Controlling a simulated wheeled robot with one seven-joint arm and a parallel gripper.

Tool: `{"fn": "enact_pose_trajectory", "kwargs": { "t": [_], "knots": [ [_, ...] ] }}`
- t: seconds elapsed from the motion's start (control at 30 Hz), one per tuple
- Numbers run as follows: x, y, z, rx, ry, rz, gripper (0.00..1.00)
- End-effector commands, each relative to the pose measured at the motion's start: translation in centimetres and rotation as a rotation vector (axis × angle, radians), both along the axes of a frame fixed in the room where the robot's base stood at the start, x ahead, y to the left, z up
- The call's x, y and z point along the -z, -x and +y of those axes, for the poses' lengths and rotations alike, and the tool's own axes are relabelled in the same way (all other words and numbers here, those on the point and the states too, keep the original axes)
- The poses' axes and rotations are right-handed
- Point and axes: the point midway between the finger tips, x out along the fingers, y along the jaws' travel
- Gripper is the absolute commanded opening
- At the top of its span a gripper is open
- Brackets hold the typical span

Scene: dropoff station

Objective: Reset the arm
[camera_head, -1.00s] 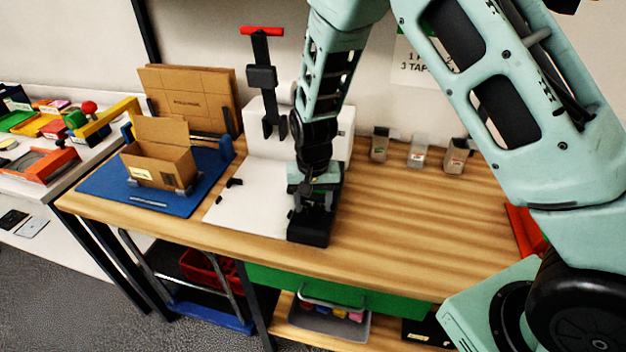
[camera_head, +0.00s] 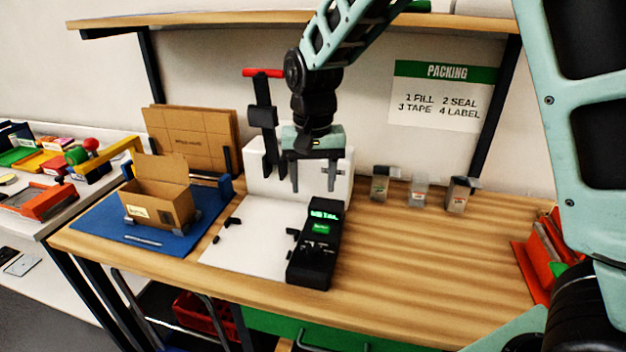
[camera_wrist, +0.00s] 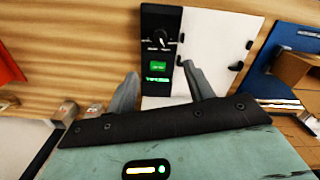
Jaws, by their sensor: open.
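My gripper (camera_head: 313,188) is open and empty. It hangs pointing down above the back of the wooden bench (camera_head: 430,270), in front of the white upright block (camera_head: 345,165). In the wrist view the two fingers (camera_wrist: 160,88) are spread apart with nothing between them. A black device (camera_head: 318,258) with a lit green screen and a green button stands on the bench in front of and below my gripper. It also shows beyond the fingertips in the wrist view (camera_wrist: 158,42).
An open cardboard box (camera_head: 160,206) sits on a blue mat (camera_head: 95,228) at the left. Several small containers (camera_head: 419,192) stand at the back. Red folders (camera_head: 540,262) are at the right. A shelf (camera_head: 200,17) runs above. The bench's right middle is clear.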

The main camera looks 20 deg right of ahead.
Motion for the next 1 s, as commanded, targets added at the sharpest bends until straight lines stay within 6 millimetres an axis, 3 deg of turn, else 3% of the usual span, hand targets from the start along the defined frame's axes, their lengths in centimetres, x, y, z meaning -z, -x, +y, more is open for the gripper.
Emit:
{"fn": "enact_pose_trajectory", "kwargs": {
  "t": [0.43, 0.53, 0.67, 0.8, 0.9, 1.0],
  "knots": [
    [0.0, 0.0, 0.0, -0.002, -0.001, 0.0, 0.52],
    [-0.2, 1.3, 0.9, -0.047, -0.017, 0.003, 0.52],
    [-0.7, 6.5, 3.9, -0.229, -0.066, 0.011, 0.52],
    [-1.2, 14.8, 6.7, -0.525, -0.1, 0.003, 0.52],
    [-0.9, 20.3, 7.3, -0.726, -0.094, -0.009, 0.52],
    [-0.4, 24.2, 6.9, -0.88, -0.073, -0.02, 0.52]
  ]
}}
